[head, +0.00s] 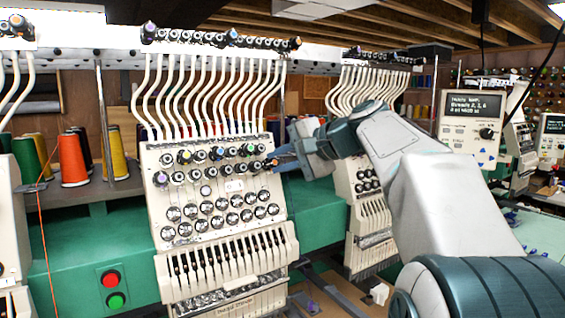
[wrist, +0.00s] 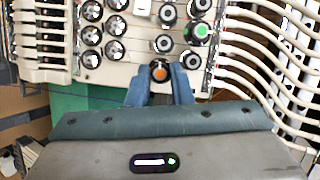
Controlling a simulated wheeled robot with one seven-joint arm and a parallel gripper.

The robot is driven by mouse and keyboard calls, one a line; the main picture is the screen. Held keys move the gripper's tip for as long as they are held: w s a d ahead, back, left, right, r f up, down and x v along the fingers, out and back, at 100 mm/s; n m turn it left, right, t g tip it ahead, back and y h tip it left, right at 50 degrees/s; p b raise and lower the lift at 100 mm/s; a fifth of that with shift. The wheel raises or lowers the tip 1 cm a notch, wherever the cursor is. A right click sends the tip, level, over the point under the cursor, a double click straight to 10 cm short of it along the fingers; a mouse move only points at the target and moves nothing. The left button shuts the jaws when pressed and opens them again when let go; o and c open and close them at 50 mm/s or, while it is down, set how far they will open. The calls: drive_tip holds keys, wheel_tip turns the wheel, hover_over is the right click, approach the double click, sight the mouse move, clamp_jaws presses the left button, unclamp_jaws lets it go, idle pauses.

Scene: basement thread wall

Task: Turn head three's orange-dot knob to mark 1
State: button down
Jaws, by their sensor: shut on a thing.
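The orange-dot knob (wrist: 160,72) is a black knob with an orange cap at the edge of the embroidery head's cream panel. In the wrist view the two blue fingers of my gripper (wrist: 160,85) stand on either side of it, shut on it. In the head view my gripper (head: 272,163) reaches from the right to the right end of the knob rows on the middle head (head: 215,205). The knob shows there only as a small orange spot beside the fingertips. The mark it points to cannot be read.
A green-dot knob (wrist: 202,31) and other black knobs sit close by on the panel. White thread tubes (head: 215,95) rise above it. Another head (head: 365,185) stands to the right behind my arm. A control screen (head: 473,107) hangs further right. A red button (head: 110,279) is below left.

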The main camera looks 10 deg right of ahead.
drive_tip(key=shift+a+r+n+g+h, duration=0.1)
drive_tip(key=shift+n+g+h, duration=0.15)
drive_tip(key=shift+n, duration=0.7)
drive_tip(key=shift+r+n+g+h, duration=0.15)
drive_tip(key=shift+n+h, duration=0.2)
drive_tip(key=shift+n, duration=0.6)
drive_tip(key=shift+f, duration=0.1)
drive_tip(key=c, duration=1.3)
unclamp_jaws()
drive_tip(key=v, duration=1.3)
drive_tip(key=shift+s+r, duration=0.25)
drive_tip(key=shift+s, duration=0.05)
